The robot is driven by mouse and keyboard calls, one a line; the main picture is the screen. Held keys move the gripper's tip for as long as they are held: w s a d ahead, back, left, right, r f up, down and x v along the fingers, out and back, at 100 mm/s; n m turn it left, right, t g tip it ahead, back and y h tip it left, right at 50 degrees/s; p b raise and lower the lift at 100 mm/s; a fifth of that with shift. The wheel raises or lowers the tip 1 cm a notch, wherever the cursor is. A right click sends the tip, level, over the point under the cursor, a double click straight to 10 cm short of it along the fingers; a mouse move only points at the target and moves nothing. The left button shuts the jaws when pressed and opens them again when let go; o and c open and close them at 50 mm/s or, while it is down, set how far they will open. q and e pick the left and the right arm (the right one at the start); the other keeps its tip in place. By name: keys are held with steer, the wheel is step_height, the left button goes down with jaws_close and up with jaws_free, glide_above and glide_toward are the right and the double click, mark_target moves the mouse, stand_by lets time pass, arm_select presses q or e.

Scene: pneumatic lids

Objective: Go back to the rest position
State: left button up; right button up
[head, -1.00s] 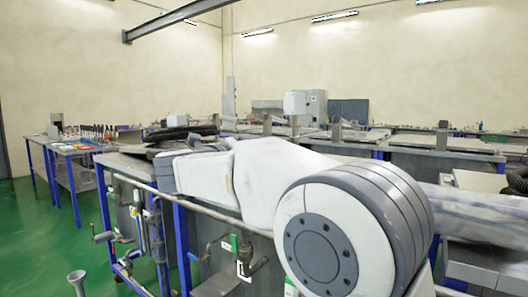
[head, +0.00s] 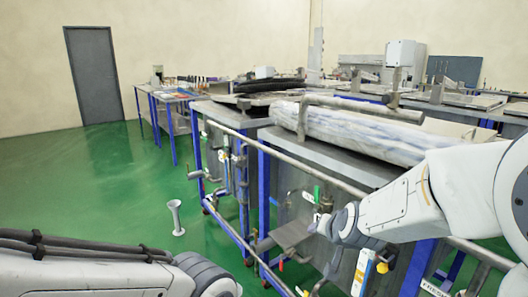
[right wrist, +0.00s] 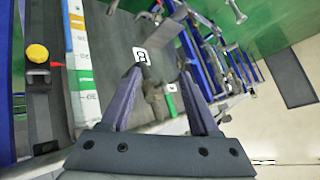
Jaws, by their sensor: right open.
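My right gripper (right wrist: 160,72) is open and empty in the right wrist view. Its two dark fingers are spread, with nothing between them. A scale strip (right wrist: 84,65) and a yellow knob (right wrist: 37,53) lie to the left of the fingers, apart from them. In the head view my right arm comes in from the right and reaches down along the bench front. My left arm lies across the bottom left corner, but its gripper is not in view.
A bench (head: 385,178) with a rolled sheet (head: 365,133) and pipes along its front stands close to my right arm. A white funnel-topped stand (head: 176,218) is on the green floor (head: 75,185). Open floor lies to the left, toward a grey door (head: 94,75).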

steer(key=s+d+f+n+g, duration=0.25)
steer(key=s+f, duration=0.25)
steer(key=s, duration=0.3)
steer(key=s+d+f+n+g, duration=0.1)
steer(key=s+f+n+g, duration=0.1)
steer(key=s+f+g, duration=0.45)
steer(key=s+a+r+n, duration=0.4)
steer(key=s+a, duration=0.3)
steer(key=s, duration=0.1)
steer(key=s+a+r+n, duration=0.3)
steer(key=s+a+n, duration=0.1)
steer(key=s+a, duration=0.35)
step_height(320, 180, up, 18)
steer(key=d+p, duration=0.1)
steer(key=p, duration=1.7)
steer(key=shift+s, duration=0.2)
steer(key=shift+d, duration=0.1)
